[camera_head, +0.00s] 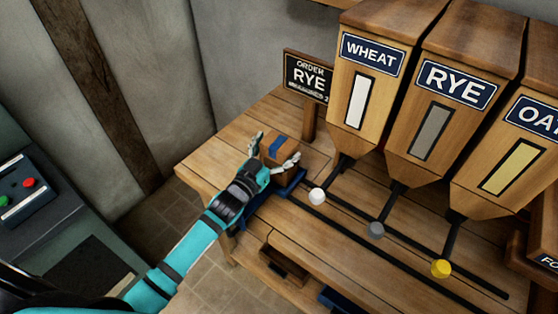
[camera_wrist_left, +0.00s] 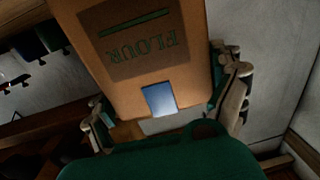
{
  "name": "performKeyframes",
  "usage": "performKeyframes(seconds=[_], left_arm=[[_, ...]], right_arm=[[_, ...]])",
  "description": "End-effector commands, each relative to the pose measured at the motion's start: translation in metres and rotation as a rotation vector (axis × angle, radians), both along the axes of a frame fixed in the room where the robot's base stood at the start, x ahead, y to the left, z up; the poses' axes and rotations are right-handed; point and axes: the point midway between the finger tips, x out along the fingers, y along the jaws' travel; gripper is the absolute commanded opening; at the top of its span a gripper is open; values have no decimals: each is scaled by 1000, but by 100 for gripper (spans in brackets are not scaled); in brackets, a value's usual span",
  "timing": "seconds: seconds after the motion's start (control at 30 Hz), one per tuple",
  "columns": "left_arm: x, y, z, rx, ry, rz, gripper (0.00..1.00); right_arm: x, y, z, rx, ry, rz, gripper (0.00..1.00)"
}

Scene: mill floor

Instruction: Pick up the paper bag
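The paper bag (camera_head: 277,147) is a brown block with a blue patch on top, standing at the left end of the wooden bench. In the left wrist view the bag (camera_wrist_left: 190,50) fills the upper middle, with a FLOUR label upside down and a blue patch near its near edge. My left gripper (camera_head: 275,151) reaches it from the front, its fingers spread on either side of the bag. In the wrist view the fingers (camera_wrist_left: 170,100) flank the bag closely; firm contact is not clear. The bag's base is partly hidden. My right gripper is not in view.
A blue tray (camera_head: 291,186) sits beside the gripper at the end of dark rails. White (camera_head: 317,196), grey (camera_head: 376,230) and yellow (camera_head: 440,268) knobs line the bench below the hoppers. An ORDER RYE sign (camera_head: 308,76) stands behind. A control panel (camera_head: 22,190) is at left.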

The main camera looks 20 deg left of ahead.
Motion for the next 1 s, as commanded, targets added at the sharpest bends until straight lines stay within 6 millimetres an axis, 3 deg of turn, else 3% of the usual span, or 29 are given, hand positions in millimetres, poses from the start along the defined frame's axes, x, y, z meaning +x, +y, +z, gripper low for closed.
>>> performKeyframes(seconds=[0.03, 0.3, 0.77, 1.0], left_arm=[[0, 0, 0, 0, 1, 0, 63], [0, 0, -1, 0, 1, 0, 31], [0, 0, 4, 0, -4, -1, 31], [0, 0, 26, 0, -8, -2, 31]], right_arm=[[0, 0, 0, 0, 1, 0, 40], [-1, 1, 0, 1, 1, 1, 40], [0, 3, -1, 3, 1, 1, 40], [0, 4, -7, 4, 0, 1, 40]])
